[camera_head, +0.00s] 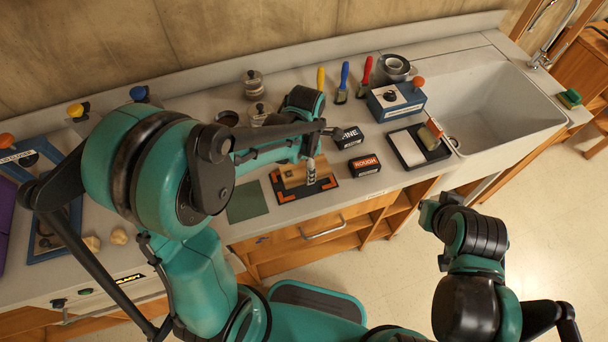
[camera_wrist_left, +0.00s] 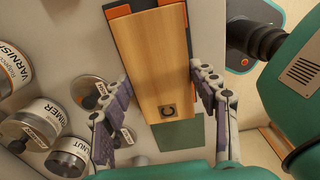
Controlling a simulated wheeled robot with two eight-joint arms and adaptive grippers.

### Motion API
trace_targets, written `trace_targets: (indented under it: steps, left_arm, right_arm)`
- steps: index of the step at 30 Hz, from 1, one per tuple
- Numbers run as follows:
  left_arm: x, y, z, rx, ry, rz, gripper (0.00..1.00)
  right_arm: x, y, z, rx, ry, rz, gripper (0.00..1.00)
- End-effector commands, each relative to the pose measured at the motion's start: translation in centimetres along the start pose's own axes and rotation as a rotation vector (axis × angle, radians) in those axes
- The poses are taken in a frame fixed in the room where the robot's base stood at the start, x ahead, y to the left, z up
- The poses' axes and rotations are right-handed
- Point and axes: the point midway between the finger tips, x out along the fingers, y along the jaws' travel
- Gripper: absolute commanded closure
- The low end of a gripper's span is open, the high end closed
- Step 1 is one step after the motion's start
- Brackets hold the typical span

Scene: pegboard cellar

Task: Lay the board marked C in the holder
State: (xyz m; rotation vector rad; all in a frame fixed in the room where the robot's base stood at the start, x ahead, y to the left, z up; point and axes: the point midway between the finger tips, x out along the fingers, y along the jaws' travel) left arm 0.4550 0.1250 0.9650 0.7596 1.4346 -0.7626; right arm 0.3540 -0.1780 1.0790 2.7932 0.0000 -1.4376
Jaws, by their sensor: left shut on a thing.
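The wooden board marked C (camera_wrist_left: 160,62) is between the two fingers of my left gripper (camera_wrist_left: 163,82), which is shut on its long edges near the marked end. In the head view the board (camera_head: 291,175) is over the holder (camera_head: 283,197), a black plate with orange corners on the bench. The holder's black and orange edge (camera_wrist_left: 122,12) shows beside the board in the wrist view. The board covers much of it, and I cannot tell whether they touch. My left gripper (camera_head: 311,172) hides part of the board. My right gripper (camera_head: 432,211) is off the bench; its fingers are unclear.
A green mat (camera_head: 247,201) lies left of the holder. Black blocks marked ROUGH (camera_head: 364,165) and FINE (camera_head: 347,137) stand close on the right. A black tray (camera_head: 431,157), a blue box (camera_head: 396,103) and the sink (camera_head: 490,100) are farther right. Cans (camera_wrist_left: 36,122) stand left in the wrist view.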

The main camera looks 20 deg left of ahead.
Motion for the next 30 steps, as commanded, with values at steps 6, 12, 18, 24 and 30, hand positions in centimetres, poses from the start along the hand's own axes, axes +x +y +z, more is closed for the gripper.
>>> trace_targets:
  steps: [6,12,18,24,30]
  left_arm:
    - [1.4,0.5,-0.4,0.000,0.000,0.000,0.77]
    - [4.3,0.5,-0.4,0.001,0.000,0.000,0.77]
    - [4.3,0.5,-0.4,0.001,0.000,0.000,0.77]
    - [4.8,0.5,-0.4,0.001,0.000,0.000,0.77]
    - [4.6,0.5,-0.4,0.001,0.000,0.000,0.20]
  right_arm:
    - [0.5,0.0,0.3,0.000,0.000,0.000,1.00]
    - [1.4,0.0,1.0,0.000,0.000,0.000,1.00]
    - [1.3,0.0,0.9,0.000,0.000,0.000,1.00]
    - [1.7,0.0,1.2,0.000,0.000,0.000,1.00]
    - [1.6,0.0,1.1,0.000,0.000,0.000,1.00]
